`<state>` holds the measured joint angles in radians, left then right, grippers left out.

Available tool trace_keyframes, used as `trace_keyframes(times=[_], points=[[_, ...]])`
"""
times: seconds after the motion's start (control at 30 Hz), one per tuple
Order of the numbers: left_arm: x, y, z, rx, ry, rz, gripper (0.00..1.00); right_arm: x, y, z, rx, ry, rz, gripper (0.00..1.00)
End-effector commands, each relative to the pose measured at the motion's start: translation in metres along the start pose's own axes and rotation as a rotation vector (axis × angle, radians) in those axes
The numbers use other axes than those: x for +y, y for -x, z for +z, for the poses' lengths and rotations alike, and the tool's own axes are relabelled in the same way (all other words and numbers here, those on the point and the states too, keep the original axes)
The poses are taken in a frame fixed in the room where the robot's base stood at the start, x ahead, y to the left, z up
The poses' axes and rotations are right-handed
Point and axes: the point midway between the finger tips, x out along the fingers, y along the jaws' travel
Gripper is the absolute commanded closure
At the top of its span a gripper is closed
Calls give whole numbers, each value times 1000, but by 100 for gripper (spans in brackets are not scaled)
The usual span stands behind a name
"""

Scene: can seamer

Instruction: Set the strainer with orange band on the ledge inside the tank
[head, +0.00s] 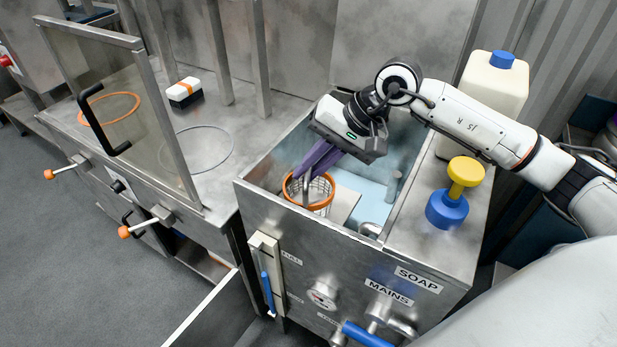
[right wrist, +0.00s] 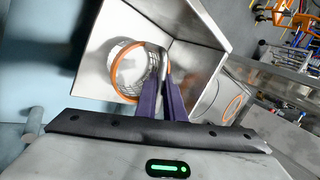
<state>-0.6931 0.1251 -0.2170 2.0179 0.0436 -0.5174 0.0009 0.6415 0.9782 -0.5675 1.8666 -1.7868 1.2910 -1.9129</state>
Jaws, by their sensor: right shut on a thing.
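The strainer (head: 318,193) is a mesh basket with an orange band round its rim. It is inside the steel tank (head: 285,232), near the tank's front left corner. My right gripper (head: 311,172) reaches down into the tank with its purple fingers shut on the strainer's upright metal handle. In the right wrist view the strainer (right wrist: 128,72) hangs beside the fingertips (right wrist: 163,82). A pale flat ledge (head: 345,205) shows just right of the strainer. I cannot tell whether the strainer touches it. Light blue liquid (head: 372,190) shows deeper in the tank. My left gripper is not in view.
A blue and yellow knob-shaped thing (head: 447,208) and a white jug with blue cap (head: 495,85) stand on the tank's right top. A steel bench (head: 165,150) with a clear raised panel stands left. A blue handle (head: 267,292) sticks out at the tank's front.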

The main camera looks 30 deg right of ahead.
Motion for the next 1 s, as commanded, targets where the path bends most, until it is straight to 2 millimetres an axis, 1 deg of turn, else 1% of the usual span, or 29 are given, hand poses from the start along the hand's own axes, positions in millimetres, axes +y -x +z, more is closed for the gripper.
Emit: trace_keyframes(times=[0.03, 0.27, 0.4, 0.43, 0.53, 0.87, 0.97, 1.0], points=[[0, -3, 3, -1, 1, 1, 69, 3, -6, 0, 2, 0, -3, 100], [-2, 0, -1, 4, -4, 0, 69, 2, -4, -1, 2, 2, -3, 100], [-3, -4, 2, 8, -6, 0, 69, 5, -9, 0, 2, 2, -3, 100], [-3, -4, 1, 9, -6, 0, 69, 5, -9, 0, 1, 1, -2, 90], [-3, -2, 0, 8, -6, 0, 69, 5, -8, 0, 1, 1, -1, 73], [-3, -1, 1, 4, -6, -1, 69, 4, -6, 0, 1, 1, -1, 73], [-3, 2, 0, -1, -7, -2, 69, 2, 1, -1, 3, 1, -1, 73], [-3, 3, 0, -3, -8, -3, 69, 2, 7, -1, 3, 1, -1, 73]])
